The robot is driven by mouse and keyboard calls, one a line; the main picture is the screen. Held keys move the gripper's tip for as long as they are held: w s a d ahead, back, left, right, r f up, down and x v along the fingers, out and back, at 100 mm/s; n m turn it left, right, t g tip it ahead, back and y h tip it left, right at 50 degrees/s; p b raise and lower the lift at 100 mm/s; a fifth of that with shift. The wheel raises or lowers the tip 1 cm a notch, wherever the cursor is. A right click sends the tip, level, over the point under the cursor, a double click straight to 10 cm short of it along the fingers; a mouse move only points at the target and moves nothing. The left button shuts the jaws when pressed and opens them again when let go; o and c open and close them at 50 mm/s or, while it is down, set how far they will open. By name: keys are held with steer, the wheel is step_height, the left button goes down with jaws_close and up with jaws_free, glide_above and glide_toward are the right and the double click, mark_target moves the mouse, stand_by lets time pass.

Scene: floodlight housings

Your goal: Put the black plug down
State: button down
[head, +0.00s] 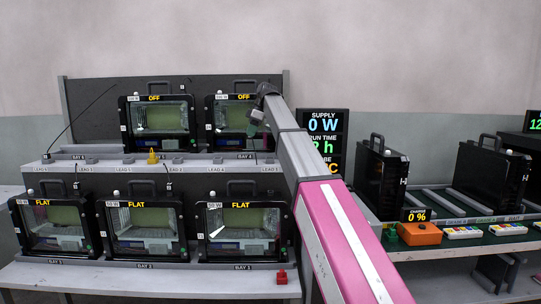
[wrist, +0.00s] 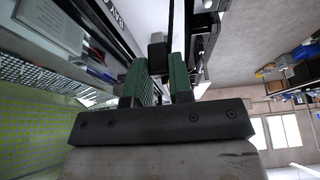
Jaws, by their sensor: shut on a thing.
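My gripper (head: 256,118) is at the far end of my arm in the head view, in front of the right side of the upper right floodlight housing (head: 236,118). In the wrist view, the green fingers of my gripper (wrist: 159,85) are closed on the black plug (wrist: 158,50), which shows as a dark block between and beyond their tips. In the head view the plug is too small and dark to make out against the gripper. The white ledge (head: 225,170) with lead labels runs below the upper housings.
Three housings marked FLAT stand on the lower shelf, one being the bay 2 housing (head: 145,228). A yellow plug (head: 152,157) stands on the ledge. A red block (head: 281,277) sits at the lower shelf's right end. An orange charger (head: 420,234) is on the right bench. Thin black leads hang nearby.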

steer(key=d+f, duration=0.1)
steer(key=d, duration=0.1)
steer(key=d+f, duration=0.2)
steer(key=d, duration=0.1)
steer(key=w+d+f, duration=0.1)
steer(key=d+f, duration=0.1)
steer(key=d, duration=0.1)
steer(key=shift+w+d+f, duration=0.1)
steer(key=shift+f, duration=1.9)
steer(key=shift+f, duration=0.1)
steer(key=c, duration=1)
jaws_free()
steer(key=v, duration=1.2)
